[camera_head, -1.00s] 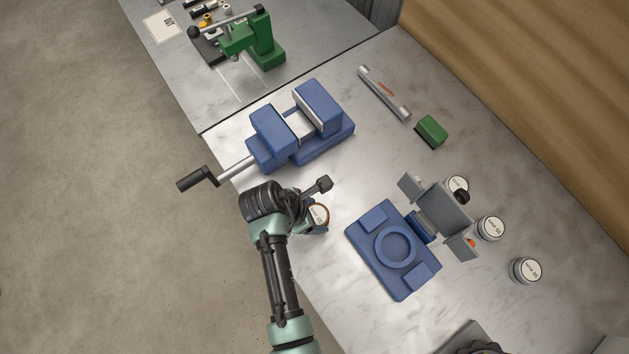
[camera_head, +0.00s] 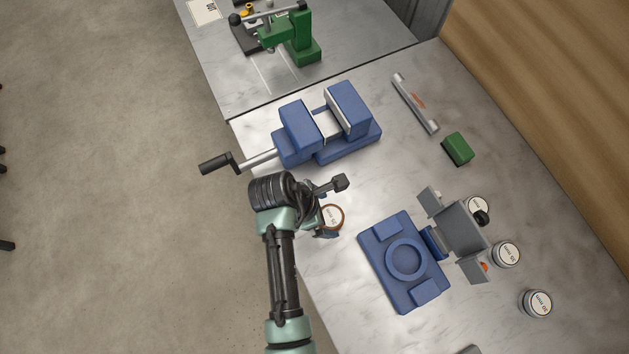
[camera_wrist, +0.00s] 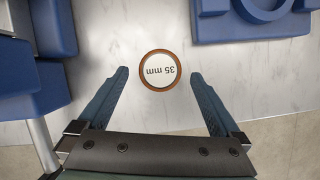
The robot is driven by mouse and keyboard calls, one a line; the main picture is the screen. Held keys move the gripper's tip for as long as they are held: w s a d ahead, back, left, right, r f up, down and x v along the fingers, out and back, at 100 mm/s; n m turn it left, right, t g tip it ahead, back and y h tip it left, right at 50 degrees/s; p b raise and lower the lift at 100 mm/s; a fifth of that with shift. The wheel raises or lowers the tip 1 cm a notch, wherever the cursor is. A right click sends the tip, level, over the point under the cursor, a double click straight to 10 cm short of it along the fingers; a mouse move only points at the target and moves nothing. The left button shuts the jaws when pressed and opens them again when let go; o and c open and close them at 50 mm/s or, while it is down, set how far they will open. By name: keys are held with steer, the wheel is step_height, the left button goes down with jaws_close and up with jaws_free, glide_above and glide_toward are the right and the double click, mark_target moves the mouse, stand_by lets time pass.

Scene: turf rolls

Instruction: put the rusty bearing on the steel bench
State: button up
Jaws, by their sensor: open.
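The rusty bearing (camera_head: 331,217) is a round piece with a brown rim and a white face marked 35 mm. It rests on the near pale grey, marbled bench (camera_head: 330,275), near its left edge. It also shows in the wrist view (camera_wrist: 160,58), between and slightly beyond my fingertips. My gripper (camera_wrist: 159,76) is open, with one blue finger on each side of the bearing and a gap to each. A second grey bench (camera_head: 385,35) adjoins at the top of the head view. Both benches look metallic or stony; I cannot tell which is the steel one.
A blue vise (camera_head: 330,125) with a crank handle (camera_head: 219,163) stands above the bearing. A blue fixture (camera_head: 385,230) lies to its right. Several silver-rimmed round pieces (camera_head: 506,254), a green block (camera_head: 457,149) and a bar (camera_head: 415,103) lie farther right. A green press (camera_head: 303,40) stands on the upper bench.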

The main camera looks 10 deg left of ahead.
steer(key=v, duration=0.9)
steer(key=w+a+r+m+t+y, duration=0.25)
steer(key=w+r+m+t, duration=0.45)
steer(key=w+r, duration=0.8)
steer(key=w+d+r+m+t+y, duration=0.1)
steer(key=w+r+m+t, duration=0.15)
steer(key=r, duration=0.55)
steer(key=w+d+r+m+t, duration=0.1)
steer(key=w+r+m+t, duration=0.15)
steer(key=r, duration=0.65)
step_height(320, 180, up, 16)
steer(key=s+d+m+t, duration=0.2)
steer(key=s+m+t, duration=0.1)
steer(key=m+t, duration=0.3)
steer(key=s+d+r+m+t, duration=0.1)
steer(key=s+r+m+t, duration=0.1)
steer(key=s+r, duration=0.3)
steer(key=s+d+r+m+t, duration=0.2)
steer(key=s+r+t, duration=0.3)
steer(key=r, duration=0.7)
steer(key=shift+s+m+t, duration=0.3)
steer(key=shift+s+m, duration=0.3)
